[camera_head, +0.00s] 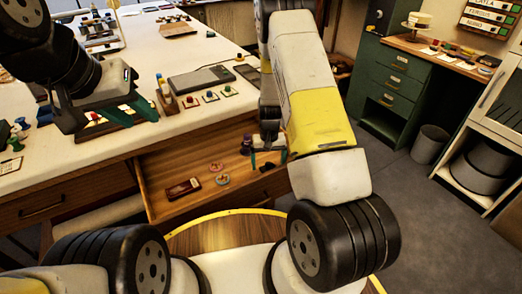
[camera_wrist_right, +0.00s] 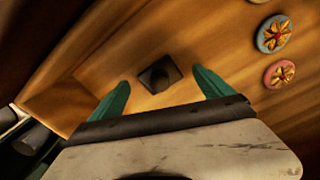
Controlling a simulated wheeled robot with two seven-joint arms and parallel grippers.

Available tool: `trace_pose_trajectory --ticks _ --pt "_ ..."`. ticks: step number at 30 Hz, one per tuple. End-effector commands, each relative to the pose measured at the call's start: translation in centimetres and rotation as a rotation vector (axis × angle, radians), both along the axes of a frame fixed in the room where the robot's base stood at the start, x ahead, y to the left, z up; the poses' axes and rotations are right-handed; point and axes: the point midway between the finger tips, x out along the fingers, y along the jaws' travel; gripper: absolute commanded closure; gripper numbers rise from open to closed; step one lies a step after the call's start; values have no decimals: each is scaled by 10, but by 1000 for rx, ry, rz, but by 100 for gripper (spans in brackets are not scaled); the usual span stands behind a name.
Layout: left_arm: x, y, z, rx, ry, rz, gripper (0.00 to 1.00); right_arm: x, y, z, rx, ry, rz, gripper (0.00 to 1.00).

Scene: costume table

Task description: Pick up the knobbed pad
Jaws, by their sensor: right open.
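A small dark square pad with a round knob on top (camera_wrist_right: 159,74) lies on the wooden drawer floor in the right wrist view. It also shows as a small dark shape in the head view (camera_head: 266,167). My right gripper (camera_head: 268,160) is open over the drawer, its two teal fingers apart on either side of the pad in the picture. I see no contact between fingers and pad. Both fingers also show in the right wrist view (camera_wrist_right: 161,84). My left gripper (camera_head: 118,112) hangs over the table's front edge at left; its finger gap is unclear.
The open wooden drawer (camera_head: 160,192) also holds two flower discs (camera_wrist_right: 272,34) (camera_wrist_right: 279,74), a dark red flat case (camera_head: 183,188) and a purple item (camera_head: 247,143). Several coloured-knob squares and a grey flat device (camera_head: 202,78) lie on the white tabletop (camera_head: 150,50). Green drawers stand at right.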

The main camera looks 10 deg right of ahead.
Motion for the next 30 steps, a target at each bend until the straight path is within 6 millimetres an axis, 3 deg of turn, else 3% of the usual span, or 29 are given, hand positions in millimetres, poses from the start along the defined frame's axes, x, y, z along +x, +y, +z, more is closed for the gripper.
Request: trace_pose_trajectory --ticks 9,19,30 --pt "0 0 0 0 0 0 64 0 0 -8 1 0 1 9" --pt "0 0 0 0 0 0 64 0 0 -8 0 0 1 72" --pt "0 0 0 0 0 0 64 1 0 -2 1 -2 1 73"
